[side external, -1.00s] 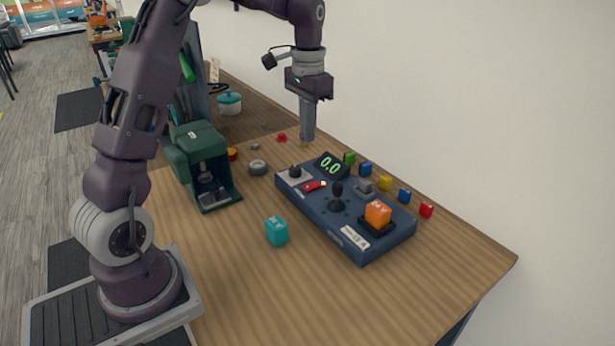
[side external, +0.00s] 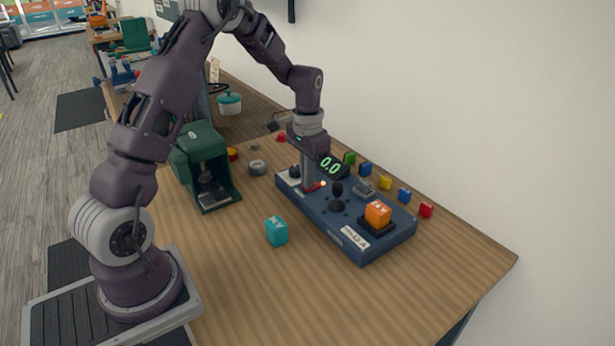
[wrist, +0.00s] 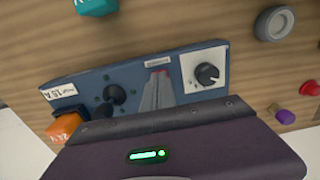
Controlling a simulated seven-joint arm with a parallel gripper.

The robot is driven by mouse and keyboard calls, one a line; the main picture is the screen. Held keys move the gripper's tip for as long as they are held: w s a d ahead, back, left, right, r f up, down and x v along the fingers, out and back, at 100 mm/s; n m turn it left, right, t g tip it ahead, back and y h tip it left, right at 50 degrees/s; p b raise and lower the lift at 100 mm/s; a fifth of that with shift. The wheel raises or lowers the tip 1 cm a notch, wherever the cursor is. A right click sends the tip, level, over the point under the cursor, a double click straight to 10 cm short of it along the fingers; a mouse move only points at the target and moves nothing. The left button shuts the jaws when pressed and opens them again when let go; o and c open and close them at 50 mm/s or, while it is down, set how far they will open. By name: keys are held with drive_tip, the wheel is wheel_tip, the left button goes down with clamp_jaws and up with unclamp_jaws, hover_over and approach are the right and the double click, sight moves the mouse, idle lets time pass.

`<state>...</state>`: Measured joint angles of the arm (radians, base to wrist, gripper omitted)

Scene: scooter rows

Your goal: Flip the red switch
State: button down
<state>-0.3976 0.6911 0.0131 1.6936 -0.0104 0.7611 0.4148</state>
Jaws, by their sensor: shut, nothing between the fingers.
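The red switch (side external: 316,187) sits on the blue control panel (side external: 345,242), between the knob and the black joystick. It is mostly covered by my fingers, and a small bright orange spot shows at its right end. My gripper (side external: 307,187) is shut and empty, pointing down with its fingertips at the switch. Whether they touch it is hard to tell. In the wrist view, a little red of the switch (wrist: 158,71) shows around the tips of my grey fingers (wrist: 158,78).
The panel also carries a display reading 0.0 (side external: 331,165), a black joystick (side external: 337,197) and an orange cube (side external: 378,213). Coloured blocks line the wall side. A green machine (side external: 203,160) and a teal cube (side external: 276,231) stand on the table; the front table is clear.

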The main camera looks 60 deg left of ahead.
drive_tip(key=shift+s+f, duration=0.15)
drive_tip(key=shift+f, duration=0.15)
drive_tip(key=shift+w+r, duration=0.25)
drive_tip(key=shift+w, duration=0.6)
wheel_tip(320, 180, up, 14)
idle(0.3)
